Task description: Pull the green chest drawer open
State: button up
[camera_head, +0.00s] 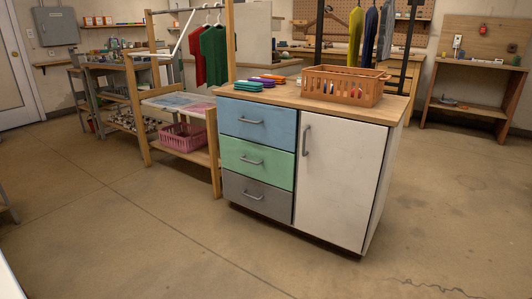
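The green chest drawer (257,162) is the middle one of three stacked drawers at the left of a wooden-topped cabinet (400,104). It looks shut, with its front level with the others. A grey bar handle (250,161) crosses its front. The blue drawer (256,123) is above it and the grey drawer (257,197) below; both look shut. A white door (337,180) with an upright handle fills the cabinet's right side. My gripper is not in view.
An orange basket (342,86) and folded cloths stand on the cabinet top. A wooden clothes rack (216,152) with a pink basket (184,137) stands close at the left. The concrete floor (150,235) in front is clear. A workbench (476,65) stands back right.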

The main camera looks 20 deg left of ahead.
aim_at(270, 165)
jog(key=i, duration=0.35)
jog(key=u, duration=0.6)
jog(key=i, duration=1.5)
jog(key=u, duration=0.9)
jog(key=i, duration=0.85)
jog(key=u, duration=0.95)
